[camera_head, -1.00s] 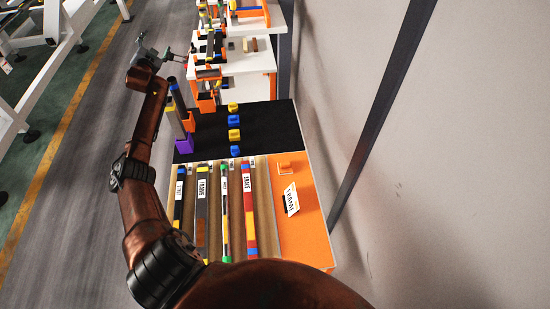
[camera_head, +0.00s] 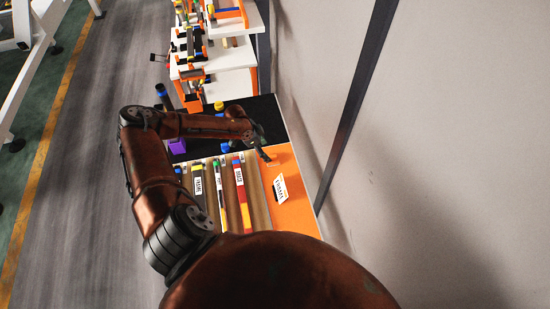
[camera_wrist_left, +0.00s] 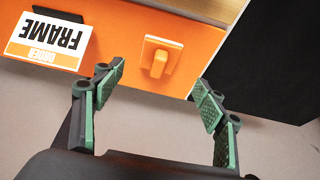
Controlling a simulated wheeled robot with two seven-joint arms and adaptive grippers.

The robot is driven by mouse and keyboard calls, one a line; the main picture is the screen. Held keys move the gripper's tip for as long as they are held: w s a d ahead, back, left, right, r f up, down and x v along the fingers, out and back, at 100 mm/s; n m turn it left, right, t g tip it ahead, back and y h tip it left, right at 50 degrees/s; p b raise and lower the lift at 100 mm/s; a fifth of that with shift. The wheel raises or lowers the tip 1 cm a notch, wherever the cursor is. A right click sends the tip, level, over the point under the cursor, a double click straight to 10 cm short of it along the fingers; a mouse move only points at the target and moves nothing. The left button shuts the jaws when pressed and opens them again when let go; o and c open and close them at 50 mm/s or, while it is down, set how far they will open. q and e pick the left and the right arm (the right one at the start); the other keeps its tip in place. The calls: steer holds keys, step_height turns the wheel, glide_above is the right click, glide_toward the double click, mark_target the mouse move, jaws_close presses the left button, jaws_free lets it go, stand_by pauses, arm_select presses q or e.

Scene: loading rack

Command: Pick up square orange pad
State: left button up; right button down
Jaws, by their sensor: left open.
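The square orange pad (camera_wrist_left: 147,50) lies on an orange panel (camera_wrist_left: 193,50), with a raised orange grip on it and a pale edge. In the head view the pad (camera_head: 274,163) shows only small beside my left gripper (camera_head: 263,150), which partly covers that spot. In the left wrist view my left gripper (camera_wrist_left: 157,82) is open and empty, its green-padded fingers on either side of the pad's line. The pad is in front of the fingertips, between them in the picture and not gripped. My right gripper is not in view.
Slots with coloured bars (camera_head: 220,195) lie left of the panel in the head view. A black mat (camera_head: 268,118) is behind, and a wall (camera_head: 400,150) rises at right.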

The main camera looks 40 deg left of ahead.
mark_target(271, 156)
arm_select(q)
steer(key=p+x, duration=0.1)
steer(key=x, duration=0.6)
steer(key=shift+f, duration=0.1)
steer(key=c, duration=1.2)
steer(key=shift+c, duration=0.2)
steer(key=shift+r, duration=0.7)
steer(key=s+a+r+b, duration=0.2)
steer(key=s+a+r, duration=0.2)
steer(key=a+r, duration=0.7)
steer(key=shift+s+a+r+b, duration=0.2)
steer(key=shift+a+r+b, duration=0.2)
steer(key=shift+a, duration=0.75)
